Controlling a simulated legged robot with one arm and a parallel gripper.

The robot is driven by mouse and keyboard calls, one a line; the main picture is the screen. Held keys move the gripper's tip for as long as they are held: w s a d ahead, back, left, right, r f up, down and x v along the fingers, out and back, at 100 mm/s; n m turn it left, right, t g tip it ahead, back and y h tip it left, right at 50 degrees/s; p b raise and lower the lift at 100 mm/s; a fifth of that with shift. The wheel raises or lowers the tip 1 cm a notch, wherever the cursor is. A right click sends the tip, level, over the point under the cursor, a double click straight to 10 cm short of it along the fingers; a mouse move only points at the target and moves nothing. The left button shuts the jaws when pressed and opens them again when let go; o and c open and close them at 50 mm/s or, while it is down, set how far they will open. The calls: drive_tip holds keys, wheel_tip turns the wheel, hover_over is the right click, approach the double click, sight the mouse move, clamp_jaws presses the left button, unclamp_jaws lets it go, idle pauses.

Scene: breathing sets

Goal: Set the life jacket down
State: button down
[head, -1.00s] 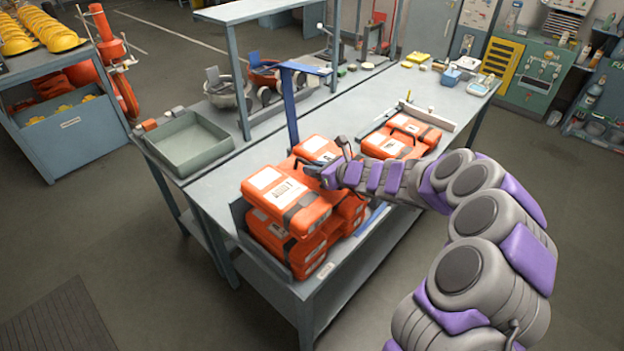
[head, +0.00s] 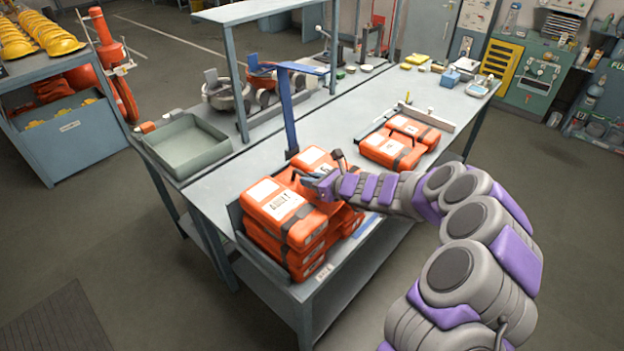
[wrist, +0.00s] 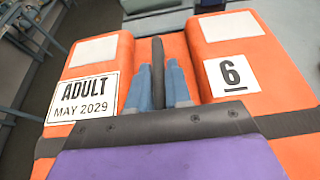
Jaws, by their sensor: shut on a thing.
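The life jacket (head: 284,206) is an orange folded pack with two raised panels, white labels and a dark strap. It lies level at the top of a stack of similar orange jackets (head: 290,250) at the table's near end. I cannot tell whether it bears fully on the stack. My gripper (head: 318,184) is over its middle, shut on it. In the wrist view, the blue-grey fingers of my gripper (wrist: 160,75) close on the dark central strip of the life jacket (wrist: 282,75), between labels "ADULT MAY 2029" and "6". The fingers partly hide the strip.
The stack stands in a grey holder (head: 237,220) on the long grey table (head: 222,188). A blue post (head: 289,110) rises behind it. More orange jackets (head: 392,150) lie farther right. A grey-green tray (head: 187,150) and a shelf are at left. Bare tabletop lies between the jacket groups.

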drive_tip(key=shift+a+f, duration=0.15)
drive_tip(key=shift+a, duration=0.35)
drive_tip(key=c, duration=1.1)
unclamp_jaws()
drive_tip(key=shift+a, duration=0.25)
drive_tip(key=shift+o, duration=0.2)
drive_tip(key=shift+d, duration=0.55)
drive_tip(key=shift+r, duration=0.25)
drive_tip(key=p+v, duration=0.2)
drive_tip(key=v, duration=1)
drive_tip(key=shift+a+r, duration=0.15)
drive_tip(key=shift+r, duration=0.25)
drive_tip(key=shift+a, duration=0.1)
